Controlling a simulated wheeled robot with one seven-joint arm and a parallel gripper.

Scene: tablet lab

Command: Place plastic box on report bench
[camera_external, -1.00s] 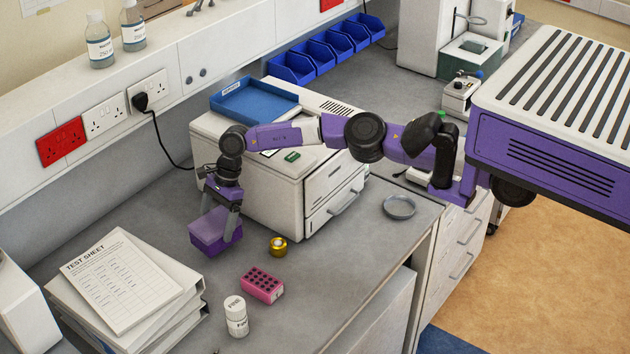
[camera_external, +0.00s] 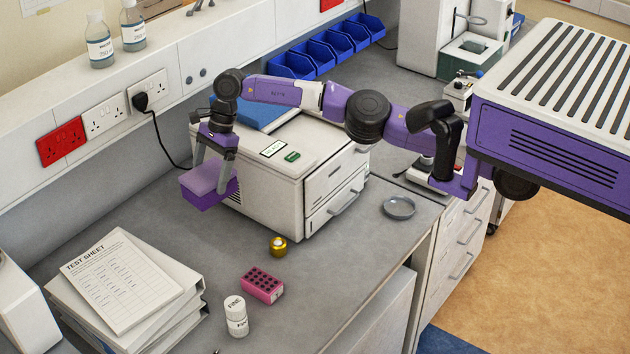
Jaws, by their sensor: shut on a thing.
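The plastic box (camera_external: 207,188) is a small purple box with a lighter top. My gripper (camera_external: 214,178) is shut on it, one finger showing on each side. The box hangs above the grey bench (camera_external: 190,240), in front of the left side of the white cabinet unit with drawers. It looks clear of the bench top, and its underside is hidden. Whether it touches the cabinet side cannot be told. No label in view tells which surface is the report bench.
A brass weight (camera_external: 278,246), pink rack (camera_external: 262,285), white bottle (camera_external: 236,316), glass dish (camera_external: 399,208) and binders under a test sheet (camera_external: 122,280) stand on the bench. Its middle is clear.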

